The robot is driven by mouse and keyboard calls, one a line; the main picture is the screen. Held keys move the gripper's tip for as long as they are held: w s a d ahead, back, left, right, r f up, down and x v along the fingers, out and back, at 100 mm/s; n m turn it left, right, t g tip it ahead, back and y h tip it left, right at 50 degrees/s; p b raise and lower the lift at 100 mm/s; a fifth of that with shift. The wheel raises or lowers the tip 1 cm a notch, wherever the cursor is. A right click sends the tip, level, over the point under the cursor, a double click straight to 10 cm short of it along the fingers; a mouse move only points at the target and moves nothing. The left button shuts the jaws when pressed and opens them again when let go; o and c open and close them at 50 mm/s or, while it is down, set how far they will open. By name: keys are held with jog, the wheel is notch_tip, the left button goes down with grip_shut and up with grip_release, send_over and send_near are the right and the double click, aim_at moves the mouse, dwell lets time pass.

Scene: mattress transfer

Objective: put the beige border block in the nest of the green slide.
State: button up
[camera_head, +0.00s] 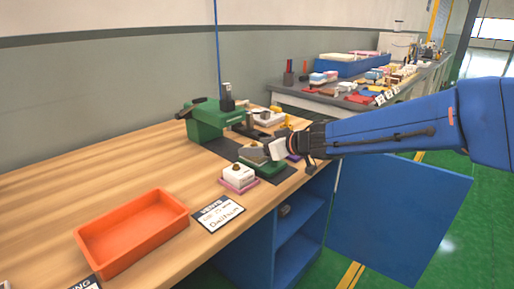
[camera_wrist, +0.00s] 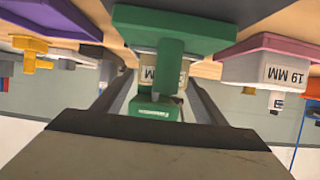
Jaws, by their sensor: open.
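The green slide (camera_head: 265,167) is at the front right of the bench. In the wrist view the slide (camera_wrist: 190,25) shows inverted near the top middle. A beige block (camera_wrist: 177,78) with a partly hidden "MM" label shows behind the slide's green upright, between my fingers; I take it for the beige border block. It seems to be at the slide, but how it sits in the nest is hidden. My gripper (camera_head: 268,152) is over the slide in the head view. In the wrist view my gripper (camera_wrist: 160,100) is open, one finger each side of the block.
A white block on a pink base (camera_head: 238,177), marked "19 MM" in the wrist view (camera_wrist: 275,72), stands close beside the slide. A green machine (camera_head: 205,120) stands behind. An orange tray (camera_head: 130,232) and a label card (camera_head: 218,213) lie nearer. Bare wood lies left.

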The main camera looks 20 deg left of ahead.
jog(key=v, duration=1.2)
jog(key=shift+s, duration=0.1)
jog(key=w+d+r+m+t+h, duration=0.2)
jog(key=w+d+m+t, duration=0.15)
jog(key=d, duration=0.55)
jog(key=w+d+r+m+t+h, duration=0.2)
jog(key=d+t, duration=0.2)
jog(key=d, duration=0.5)
jog(key=s+d+f+m+h, duration=0.15)
jog(key=d+h, duration=0.25)
jog(key=d, duration=0.5)
jog(key=s+d+f+m+h, duration=0.1)
jog(key=s+d+m+h, duration=0.2)
jog(key=d, duration=0.5)
jog(key=s+d+f+m+g+h, duration=0.35)
jog(key=s+d+f, duration=0.45)
jog(key=s+d, duration=0.35)
jog(key=s+f+g+y, duration=0.1)
jog(key=s+f+g, duration=0.1)
jog(key=s+f, duration=0.2)
jog(key=s+a+f+g+y, duration=0.1)
jog(key=s+f, duration=0.3)
jog(key=s, duration=0.7)
jog(key=shift+a+g, duration=0.25)
jog(key=shift+g, duration=0.35)
